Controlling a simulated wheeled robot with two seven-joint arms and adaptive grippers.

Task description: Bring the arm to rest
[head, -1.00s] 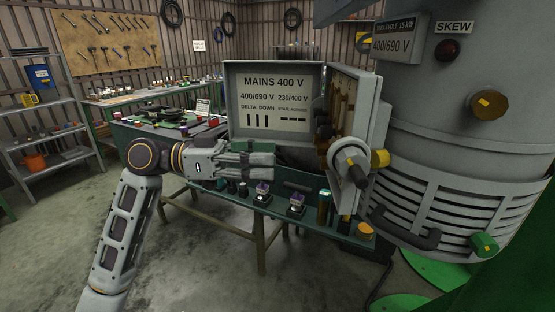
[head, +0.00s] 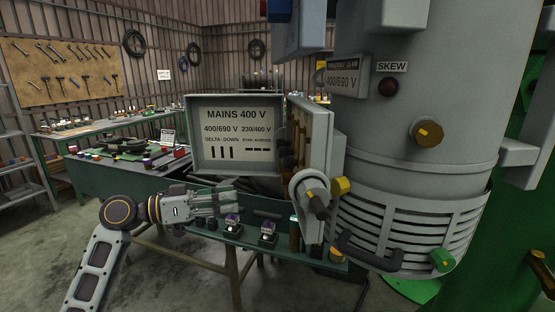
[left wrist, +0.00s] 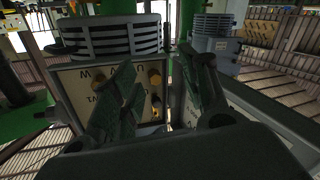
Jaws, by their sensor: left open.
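My left arm (head: 95,265) comes in from the lower left in the head view and bends at the elbow joint. Its gripper (head: 233,199) points right, in front of and below the grey box lid (head: 190,140) lettered "MAINS 400 V". In the left wrist view the two dark fingers (left wrist: 168,92) stand apart with nothing between them. Beyond them are a lettered terminal panel (left wrist: 92,82) with brass-coloured studs and a ribbed grey housing (left wrist: 110,38). My right gripper is not in view.
A large grey motor body (head: 400,160) with a slatted skirt fills the right. The open box door (head: 318,140) sticks out beside it. A green bench (head: 275,258) carries small parts under the gripper. Bare floor (head: 170,290) lies at the lower left.

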